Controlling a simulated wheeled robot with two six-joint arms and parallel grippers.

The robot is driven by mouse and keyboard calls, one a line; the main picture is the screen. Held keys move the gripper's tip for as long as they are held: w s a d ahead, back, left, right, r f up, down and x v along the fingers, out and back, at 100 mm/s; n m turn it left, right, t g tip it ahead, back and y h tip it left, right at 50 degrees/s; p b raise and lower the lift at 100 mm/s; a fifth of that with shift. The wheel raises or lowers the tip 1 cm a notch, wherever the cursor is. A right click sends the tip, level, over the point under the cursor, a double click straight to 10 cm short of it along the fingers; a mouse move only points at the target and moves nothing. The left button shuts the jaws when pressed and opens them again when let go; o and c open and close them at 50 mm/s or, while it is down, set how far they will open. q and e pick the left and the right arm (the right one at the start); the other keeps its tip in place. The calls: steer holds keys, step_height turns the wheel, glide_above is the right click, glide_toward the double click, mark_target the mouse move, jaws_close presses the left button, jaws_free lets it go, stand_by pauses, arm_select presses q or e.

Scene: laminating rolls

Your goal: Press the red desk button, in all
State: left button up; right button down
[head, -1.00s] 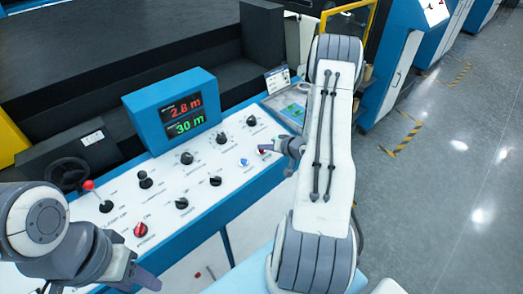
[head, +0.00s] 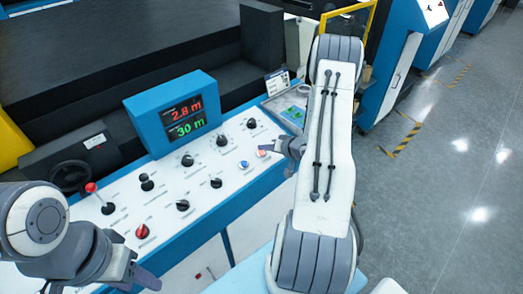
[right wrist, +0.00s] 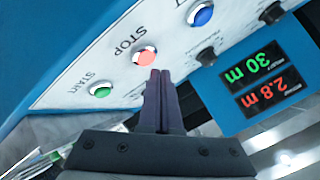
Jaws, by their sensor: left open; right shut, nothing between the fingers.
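The red desk button (head: 262,153) sits at the right end of the sloped white control panel. In the right wrist view it is the glowing pinkish-red button (right wrist: 145,55) beside the word STOP. My right gripper (head: 277,148) is shut and empty, just right of the button in the head view. In the right wrist view its closed fingertips (right wrist: 158,73) lie close beside the button's edge; I cannot tell whether they touch. My left gripper (head: 148,281) is open and empty, low at the front left of the panel, far from the button.
A blue button (head: 244,164) is beside the red one, and a green START button (right wrist: 101,90) is on its other side. Several black knobs, a red knob (head: 142,231) and a red-tipped lever (head: 91,187) stand on the panel. A blue display box (head: 176,110) rises behind.

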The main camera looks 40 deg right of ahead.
steer(key=r+p, duration=0.4)
steer(key=r, duration=0.1)
steer(key=shift+s, duration=0.4)
stand_by(0.8)
steer(key=w+a+r+n+g+h+b, duration=0.1)
steer(key=w+a+r+n+g+b, duration=0.15)
steer(key=w+a+n, duration=0.4)
steer(key=s+a+r+g+h+b, duration=0.1)
steer(key=s+a+r, duration=0.1)
steer(key=a, duration=0.6)
steer(key=s+a+r+g+b, duration=0.1)
steer(key=s+a+r+b, duration=0.15)
steer(key=a, duration=0.45)
steer(key=s+a+r+n+g+b, duration=0.1)
steer(key=s+a+n+g, duration=0.1)
steer(key=s+a, duration=0.3)
steer(key=s+a+r+n+g+b, duration=0.1)
steer(key=s+a, duration=0.5)
steer(key=s, duration=0.8)
steer(key=s+a+r+n+g+y+b, duration=0.1)
steer(key=s+a+n+g, duration=0.2)
steer(key=s, duration=0.6)
steer(key=shift+s+a+r+n+b, duration=0.15)
steer(key=shift+a+r+n+b, duration=0.25)
steer(key=shift+a+n, duration=0.65)
